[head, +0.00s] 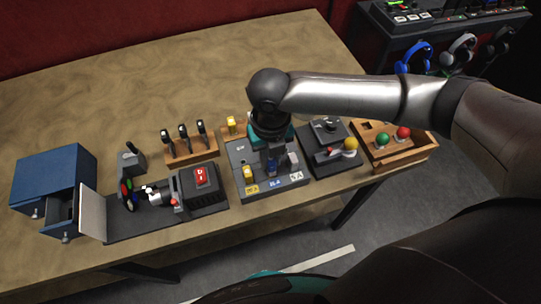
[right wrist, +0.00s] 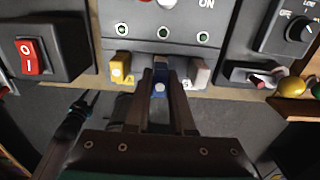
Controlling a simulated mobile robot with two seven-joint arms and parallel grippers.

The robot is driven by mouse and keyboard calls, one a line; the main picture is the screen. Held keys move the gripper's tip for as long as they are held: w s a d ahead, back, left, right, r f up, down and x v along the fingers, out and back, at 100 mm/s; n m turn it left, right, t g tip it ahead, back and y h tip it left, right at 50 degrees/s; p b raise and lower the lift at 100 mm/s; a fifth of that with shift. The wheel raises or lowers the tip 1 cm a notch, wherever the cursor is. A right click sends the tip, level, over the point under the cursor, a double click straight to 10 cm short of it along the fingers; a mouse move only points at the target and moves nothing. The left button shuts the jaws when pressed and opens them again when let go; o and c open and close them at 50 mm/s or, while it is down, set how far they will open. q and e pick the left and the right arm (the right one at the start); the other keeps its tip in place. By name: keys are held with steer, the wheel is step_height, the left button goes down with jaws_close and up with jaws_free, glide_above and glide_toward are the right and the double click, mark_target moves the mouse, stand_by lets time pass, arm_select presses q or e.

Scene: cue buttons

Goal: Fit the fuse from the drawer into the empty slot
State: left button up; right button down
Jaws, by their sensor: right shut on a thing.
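The fuse panel (head: 238,156) is a grey box at the middle of the table, with a yellow fuse (head: 248,173) at left and a pale grey fuse (head: 293,160) at right. In the right wrist view the yellow fuse (right wrist: 121,66) and the pale fuse (right wrist: 199,73) flank my right gripper (right wrist: 160,79). That gripper is shut on a blue fuse (right wrist: 159,88), which lines up with the middle place between them. The fingers hide how deep the blue fuse sits. The blue cabinet (head: 52,177) at far left has its drawer (head: 62,213) open. My left gripper is not in view.
A black box with a red switch (head: 201,176) stands left of the panel. A wooden rack (head: 191,152) is behind. The table's back is clear.

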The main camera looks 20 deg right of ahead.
steer(key=shift+f, duration=1.05)
stand_by(0.5)
steer(key=c, duration=0.7)
jaws_free()
steer(key=shift+o, duration=0.3)
steer(key=shift+o, duration=0.6)
step_height(320, 180, up, 7)
steer(key=p, duration=0.7)
steer(key=shift+p, duration=0.4)
